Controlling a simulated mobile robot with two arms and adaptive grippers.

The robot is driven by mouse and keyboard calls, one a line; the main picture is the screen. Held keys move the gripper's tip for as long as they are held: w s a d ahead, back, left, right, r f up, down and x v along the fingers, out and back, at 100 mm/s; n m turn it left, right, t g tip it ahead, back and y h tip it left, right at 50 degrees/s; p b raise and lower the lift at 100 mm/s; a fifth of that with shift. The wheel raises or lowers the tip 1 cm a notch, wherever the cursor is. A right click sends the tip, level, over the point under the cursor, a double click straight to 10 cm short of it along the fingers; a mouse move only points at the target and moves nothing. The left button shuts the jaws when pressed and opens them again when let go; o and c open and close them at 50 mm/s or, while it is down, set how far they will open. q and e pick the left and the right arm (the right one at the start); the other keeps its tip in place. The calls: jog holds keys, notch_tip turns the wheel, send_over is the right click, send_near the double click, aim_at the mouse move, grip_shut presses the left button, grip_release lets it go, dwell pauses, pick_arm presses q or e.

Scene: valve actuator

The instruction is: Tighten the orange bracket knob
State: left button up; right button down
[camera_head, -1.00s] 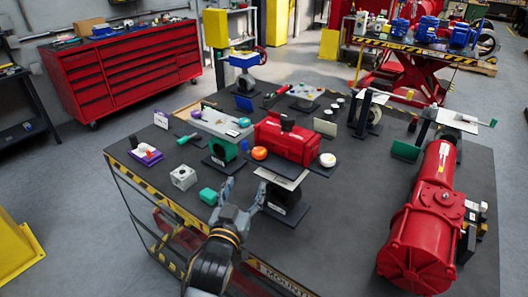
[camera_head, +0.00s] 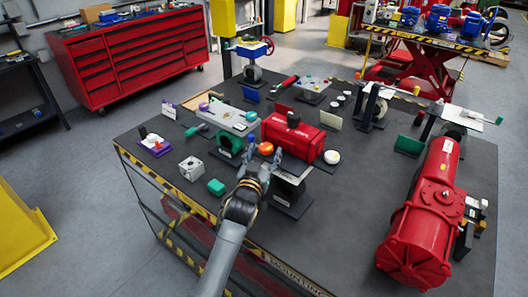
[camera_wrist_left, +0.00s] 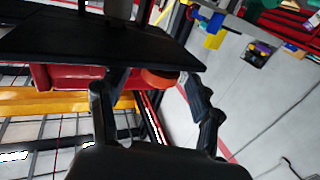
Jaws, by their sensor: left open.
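The orange bracket knob (camera_head: 266,148) is a small round knob at the front left of the red box-shaped unit (camera_head: 292,139) on the dark workbench. My left gripper (camera_head: 262,158) is open right by the knob, with its fingers pointing at it. In the left wrist view the orange knob (camera_wrist_left: 159,79) shows between the spread fingers of my left gripper (camera_wrist_left: 155,85), partly under a dark plate edge. I cannot tell whether the fingers touch it. My right gripper is not in view.
A dark plate (camera_wrist_left: 100,42) lies close to the fingers in the wrist view. A white knob (camera_head: 332,157) and a stand (camera_head: 292,190) are to the right. A large red actuator (camera_head: 425,225) fills the bench's right side.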

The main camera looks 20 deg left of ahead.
pick_arm(q)
jog(key=c, duration=1.1)
jog(key=shift+c, duration=0.2)
